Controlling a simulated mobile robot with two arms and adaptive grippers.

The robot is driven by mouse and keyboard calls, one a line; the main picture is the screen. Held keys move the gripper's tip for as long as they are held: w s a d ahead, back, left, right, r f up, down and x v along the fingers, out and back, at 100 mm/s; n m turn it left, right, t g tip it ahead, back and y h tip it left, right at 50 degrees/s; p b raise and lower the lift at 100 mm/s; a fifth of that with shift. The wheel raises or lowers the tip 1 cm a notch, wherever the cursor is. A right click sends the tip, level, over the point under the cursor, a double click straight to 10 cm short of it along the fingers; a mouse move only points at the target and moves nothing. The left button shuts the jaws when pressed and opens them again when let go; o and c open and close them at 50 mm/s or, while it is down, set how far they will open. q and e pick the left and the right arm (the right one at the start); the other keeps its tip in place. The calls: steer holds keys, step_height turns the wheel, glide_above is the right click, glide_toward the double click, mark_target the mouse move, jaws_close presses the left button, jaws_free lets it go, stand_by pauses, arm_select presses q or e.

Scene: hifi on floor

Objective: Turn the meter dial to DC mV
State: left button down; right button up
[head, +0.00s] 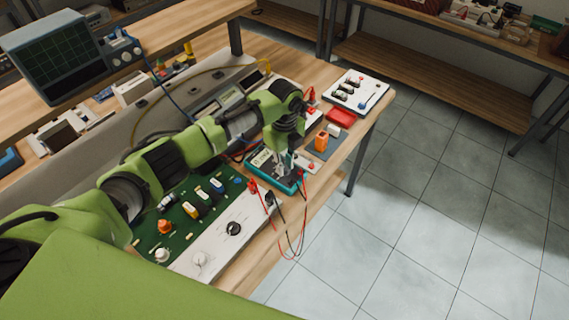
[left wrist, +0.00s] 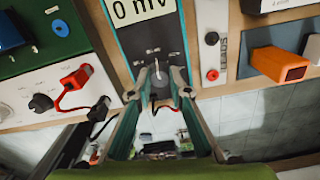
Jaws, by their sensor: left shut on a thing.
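The meter (head: 262,164) has a teal case and lies on the bench near its front edge. In the left wrist view its display (left wrist: 143,9) reads "0 mV". Its dark round dial (left wrist: 160,82) sits below the display, with small white marks around it that are too small to read. My left gripper (head: 287,172) reaches down onto the meter from above. In the left wrist view, the left gripper's fingertips (left wrist: 160,77) are on both sides of the dial and shut on it. The fingers hide part of the dial. My right gripper is not in view.
Red and black lead plugs (left wrist: 77,77) sit left of the meter, with leads hanging over the bench edge. A green circuit board (head: 185,205) lies to the left. An orange block (head: 321,141) and red box (head: 340,117) are to the right. Floor in front is clear.

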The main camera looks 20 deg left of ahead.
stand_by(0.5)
arm_select(q)
steer(key=c, duration=1.9)
jaws_free()
steer(key=shift+r, duration=0.15)
step_height(320, 180, up, 12)
steer(key=shift+f, duration=0.1)
